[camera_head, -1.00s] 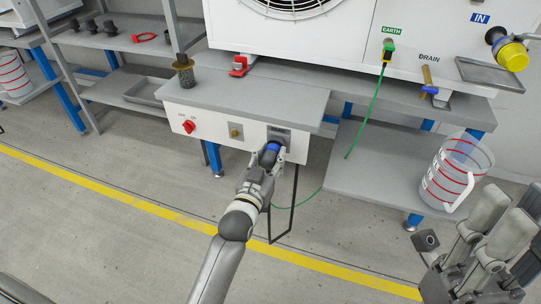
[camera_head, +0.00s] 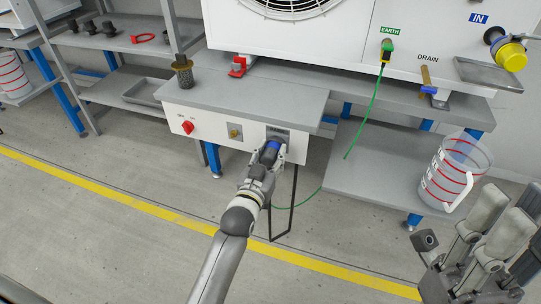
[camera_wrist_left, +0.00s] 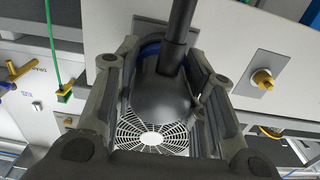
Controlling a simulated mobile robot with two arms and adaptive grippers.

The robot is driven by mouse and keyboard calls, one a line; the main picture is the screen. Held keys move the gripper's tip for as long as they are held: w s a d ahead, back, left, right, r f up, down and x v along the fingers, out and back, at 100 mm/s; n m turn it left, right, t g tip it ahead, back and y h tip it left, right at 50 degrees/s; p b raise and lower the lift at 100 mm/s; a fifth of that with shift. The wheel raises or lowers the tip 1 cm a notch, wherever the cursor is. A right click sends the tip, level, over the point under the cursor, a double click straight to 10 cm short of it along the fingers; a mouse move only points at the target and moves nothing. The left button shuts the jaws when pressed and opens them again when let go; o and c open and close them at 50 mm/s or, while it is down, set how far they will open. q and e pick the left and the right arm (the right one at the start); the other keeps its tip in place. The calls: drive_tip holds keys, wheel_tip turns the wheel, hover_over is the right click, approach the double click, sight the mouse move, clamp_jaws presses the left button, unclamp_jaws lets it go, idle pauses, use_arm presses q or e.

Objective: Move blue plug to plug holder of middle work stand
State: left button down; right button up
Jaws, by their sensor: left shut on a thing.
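The blue plug (camera_head: 269,153) is at the right end of the white front panel (camera_head: 215,129) of the middle work stand, at or against a socket there. I cannot tell how deep it sits. My left gripper (camera_head: 266,158) is shut around it. In the left wrist view the plug's dark body (camera_wrist_left: 152,98) lies between the fingers, with a blue ring and a thick black cable (camera_wrist_left: 180,25) running from it. My right gripper (camera_head: 482,250) hangs at the lower right with its fingers apart and empty. I cannot make out the plug holder.
A red rotary switch (camera_head: 188,127) and a brass fitting (camera_head: 235,133) are on the panel. A green earth cable (camera_head: 366,115) hangs to the right. A clear jug (camera_head: 452,172) stands on the right lower shelf. The floor in front is clear.

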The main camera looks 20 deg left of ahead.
use_arm(q)
drive_tip(key=c, duration=0.8)
unclamp_jaws()
drive_tip(key=shift+s, duration=0.5)
drive_tip(key=s, duration=1.1)
drive_tip(key=shift+a, duration=0.2)
